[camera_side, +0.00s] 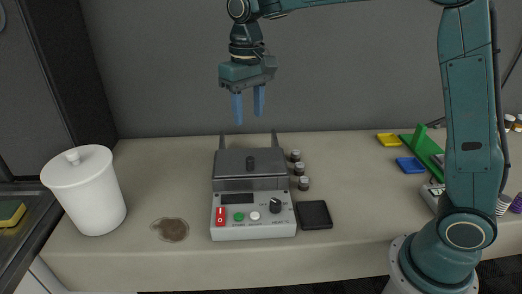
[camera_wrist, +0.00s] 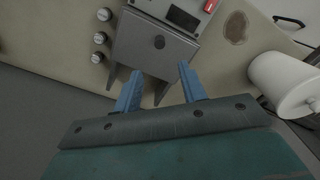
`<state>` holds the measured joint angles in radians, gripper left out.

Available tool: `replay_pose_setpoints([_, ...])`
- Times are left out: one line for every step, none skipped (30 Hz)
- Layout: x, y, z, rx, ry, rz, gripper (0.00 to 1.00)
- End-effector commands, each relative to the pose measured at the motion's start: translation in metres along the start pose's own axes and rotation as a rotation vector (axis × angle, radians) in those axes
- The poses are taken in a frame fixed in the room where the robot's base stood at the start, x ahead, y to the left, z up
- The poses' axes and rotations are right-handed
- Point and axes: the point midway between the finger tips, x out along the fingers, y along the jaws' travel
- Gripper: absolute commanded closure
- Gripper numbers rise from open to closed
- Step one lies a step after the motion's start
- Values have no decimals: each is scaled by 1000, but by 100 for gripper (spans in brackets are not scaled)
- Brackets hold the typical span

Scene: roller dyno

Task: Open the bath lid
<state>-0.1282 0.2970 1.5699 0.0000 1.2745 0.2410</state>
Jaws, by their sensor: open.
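The bath (camera_side: 253,218) is a grey box with a control panel in front, standing mid-bench in the side view. My gripper (camera_side: 249,105) is open and empty, with blue fingers pointing down, well above the lid. In the wrist view my gripper (camera_wrist: 158,82) shows both fingers apart, with nothing between them.
Two upright posts (camera_side: 275,138) rise behind the lid. Several small capped vials (camera_side: 300,169) stand right of the bath, near a black square tray (camera_side: 314,215). A white lidded canister (camera_side: 86,195) stands left, near a brown stain (camera_side: 171,230). Blue (camera_side: 410,165) and yellow trays (camera_side: 388,139) lie right.

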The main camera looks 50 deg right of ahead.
Motion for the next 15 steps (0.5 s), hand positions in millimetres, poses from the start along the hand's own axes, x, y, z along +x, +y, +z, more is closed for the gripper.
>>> replay_pose_setpoints([5, 0, 0, 0, -3, 1, 59])
replay_pose_setpoints([8, 0, 0, 0, -3, 1, 59])
replay_pose_setpoints([13, 0, 1, 0, -3, 1, 59])
replay_pose_setpoints([16, 0, 1, 0, -4, 1, 59])
replay_pose_setpoints([20, 0, 1, 0, -4, 1, 59])
replay_pose_setpoints([26, 0, 1, 0, -5, 1, 59])
replay_pose_setpoints([30, 0, 1, 0, -5, 1, 59])
replay_pose_setpoints([35, 0, 1, 0, -4, 1, 59])
replay_pose_setpoints([41, 0, 1, 0, -5, 1, 59])
replay_pose_setpoints([45, 0, 1, 0, -4, 1, 59])
replay_pose_setpoints([50, 0, 1, 0, -4, 1, 59])
replay_pose_setpoints([56, 0, 1, 0, -4, 1, 59])
replay_pose_setpoints([61, 0, 1, 0, -5, 1, 59])
replay_pose_setpoints([66, 0, 1, 0, -4, 1, 59])
replay_pose_setpoints([72, 0, 1, 0, -5, 1, 59])
